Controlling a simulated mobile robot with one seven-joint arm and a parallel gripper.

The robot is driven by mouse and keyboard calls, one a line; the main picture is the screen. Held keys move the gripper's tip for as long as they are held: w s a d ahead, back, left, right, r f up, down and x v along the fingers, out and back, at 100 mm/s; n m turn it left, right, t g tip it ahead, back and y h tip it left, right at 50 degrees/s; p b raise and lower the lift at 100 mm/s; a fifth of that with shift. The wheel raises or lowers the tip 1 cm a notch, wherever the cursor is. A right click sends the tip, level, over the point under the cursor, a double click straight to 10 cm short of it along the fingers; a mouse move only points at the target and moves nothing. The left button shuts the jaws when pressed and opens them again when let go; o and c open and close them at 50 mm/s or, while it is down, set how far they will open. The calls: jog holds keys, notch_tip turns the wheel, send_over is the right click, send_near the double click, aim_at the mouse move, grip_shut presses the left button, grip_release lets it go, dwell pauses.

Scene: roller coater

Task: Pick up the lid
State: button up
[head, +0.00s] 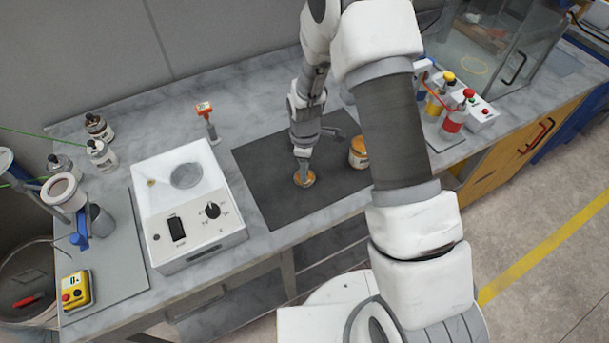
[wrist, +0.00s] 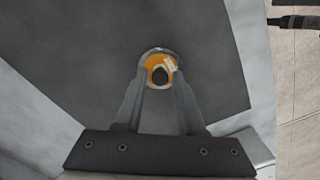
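The lid (head: 305,181) is a small orange-yellow disc on or just above the dark mat (head: 262,160); I cannot tell if it touches the mat. In the wrist view the lid (wrist: 157,58) shows a dark round knob in its middle. My gripper (head: 303,158) points down at the lid from above. In the wrist view, the fingers of my gripper (wrist: 160,84) come close together around the knob. I cannot tell whether they press on it. The fingers hide part of the lid.
An orange-banded jar (head: 358,155) stands on the mat right of the lid. A white hotplate-like unit (head: 200,232) is to the left. Small bottles (head: 102,153) stand far left. Red and yellow bottles (head: 455,118) stand at right near a glass case (head: 485,55).

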grip_shut()
jog(key=shift+r, duration=0.1)
jog(key=shift+r, duration=0.85)
notch_tip(320, 180, up, 2)
jog(key=shift+d+r+b, duration=0.1)
jog(key=shift+r+b, duration=0.15)
jog(key=shift+b, duration=0.25)
jog(key=s+d+r+b, duration=0.1)
jog(key=s+d+r, duration=0.55)
jog(key=d, duration=0.35)
jog(key=w+m, duration=0.1)
jog(key=m, duration=0.4)
jog(key=w+f+m, duration=0.1)
jog(key=m, duration=0.4)
jog(key=w+a+f+m, duration=0.1)
jog(key=m, duration=0.4)
jog(key=shift+w+f, duration=0.25)
jog(key=shift+w, duration=0.1)
